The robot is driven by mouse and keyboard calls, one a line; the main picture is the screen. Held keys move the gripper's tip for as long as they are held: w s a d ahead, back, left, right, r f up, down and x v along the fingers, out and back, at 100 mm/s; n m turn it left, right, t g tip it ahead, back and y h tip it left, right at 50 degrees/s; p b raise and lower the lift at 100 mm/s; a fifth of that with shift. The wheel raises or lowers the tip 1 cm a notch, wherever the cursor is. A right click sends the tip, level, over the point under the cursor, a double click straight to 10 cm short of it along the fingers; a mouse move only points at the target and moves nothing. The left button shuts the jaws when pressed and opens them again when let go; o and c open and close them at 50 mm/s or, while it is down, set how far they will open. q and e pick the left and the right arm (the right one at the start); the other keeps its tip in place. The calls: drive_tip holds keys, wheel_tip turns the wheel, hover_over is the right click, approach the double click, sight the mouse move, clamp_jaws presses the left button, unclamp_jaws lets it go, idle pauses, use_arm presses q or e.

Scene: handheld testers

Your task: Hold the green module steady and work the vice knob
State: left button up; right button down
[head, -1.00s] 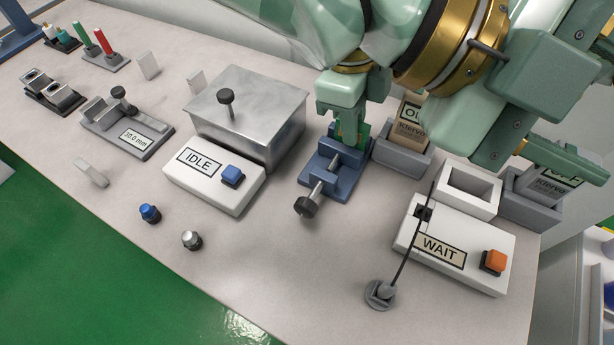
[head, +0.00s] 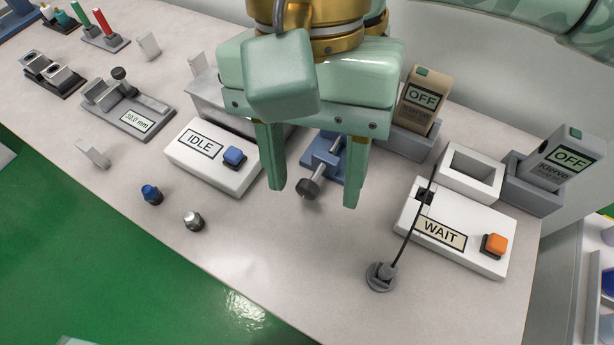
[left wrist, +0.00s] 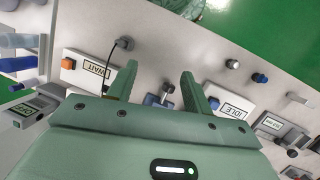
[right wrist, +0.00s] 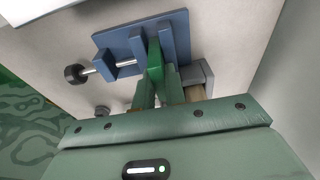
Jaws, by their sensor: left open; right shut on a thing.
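The blue vice (head: 322,148) sits mid-table, partly hidden behind my left gripper. Its screw ends in a dark knob (head: 307,189) facing the front. My left gripper (head: 315,198) is open and empty, its fingers on either side of the knob in the picture and apart from it. The left wrist view shows the knob (left wrist: 167,88) between the fingertips, farther off. In the right wrist view my right gripper (right wrist: 160,88) is shut on the green module (right wrist: 154,56), which stands at the vice jaws (right wrist: 135,48). Whether the jaws touch it is unclear. The head view hides both.
A white box reading IDLE (head: 210,160) stands left of the vice. A white WAIT box (head: 455,232) with a cable probe (head: 381,276) stands right. Two testers reading OFF, one tan (head: 422,100) and one grey (head: 565,155), stand in holders behind. The table before the knob is clear.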

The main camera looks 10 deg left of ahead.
sight(307, 184)
use_arm(q)
drive_tip(key=w+a+f+m+t, duration=0.1)
drive_tip(key=w+m+t, duration=0.15)
drive_tip(key=w, duration=0.25)
drive_tip(key=shift+n+t+y, duration=0.25)
drive_tip(key=shift+t+y, duration=0.15)
drive_tip(key=shift+t, duration=0.15)
drive_tip(key=f, duration=1.2)
drive_tip(key=shift+w, duration=0.25)
drive_tip(key=c, duration=1)
